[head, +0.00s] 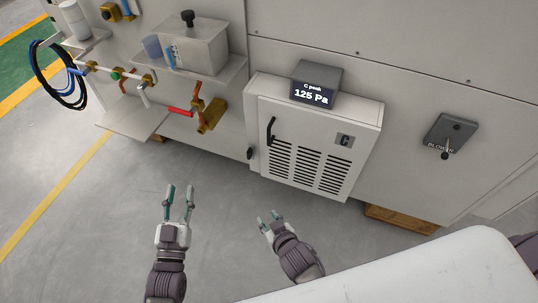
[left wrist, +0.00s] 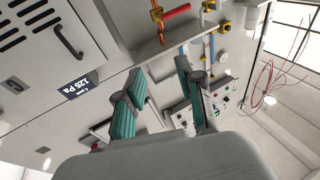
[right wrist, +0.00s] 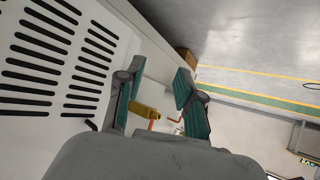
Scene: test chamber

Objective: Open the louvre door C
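The louvre door C (head: 309,142) is a white panel with two columns of slots, a "C" label and a black bar handle (head: 270,131) at its left side. It looks shut in its cabinet frame. My left gripper (head: 179,190) is open and empty over the floor, left of the door and apart from it. My right gripper (head: 268,217) is open and empty, in front of and below the door's lower left part. The right wrist view shows the slots (right wrist: 60,60) close beside its fingers (right wrist: 160,100). The left wrist view shows the handle (left wrist: 68,41) to the left of its fingers (left wrist: 165,85).
A display (head: 313,88) reading "C peak 125 Pa" sits above the door. A blower switch box (head: 449,136) is to the right. Shelves with valves, a red-handled valve (head: 181,111) and a grey box (head: 195,45) stand left. The floor in front is clear.

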